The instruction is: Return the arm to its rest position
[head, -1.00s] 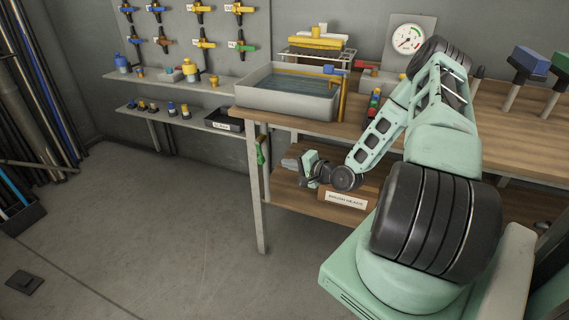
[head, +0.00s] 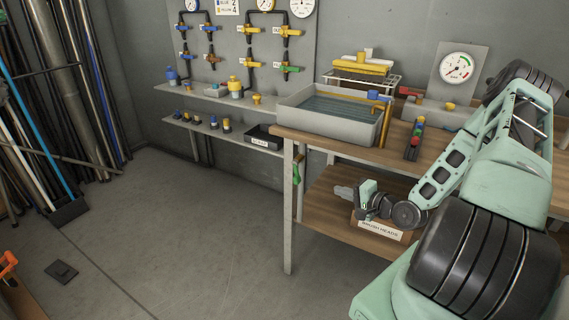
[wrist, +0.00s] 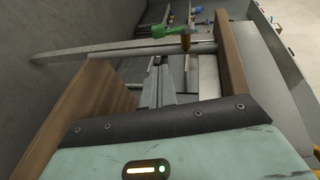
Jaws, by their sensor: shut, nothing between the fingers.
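My arm (head: 455,165) is mint green with dark joints. It reaches from the lower right over the bench, then bends down and left. My gripper (head: 345,192) is at the lower shelf level, left of the dark wrist joint and beside the box labelled BRUSH HEADS (head: 380,232). Its grey fingers also show in the wrist view (wrist: 160,90); they are together and hold nothing. Whether the gripper touches the box or shelf I cannot tell.
The wooden bench (head: 330,142) carries a grey water tray (head: 315,118) and a gauge (head: 456,67). A green-handled thing (head: 296,172) hangs at the bench's front leg; wrist view shows a green handle (wrist: 172,31) ahead. The grey floor (head: 190,240) left of the bench is mostly clear.

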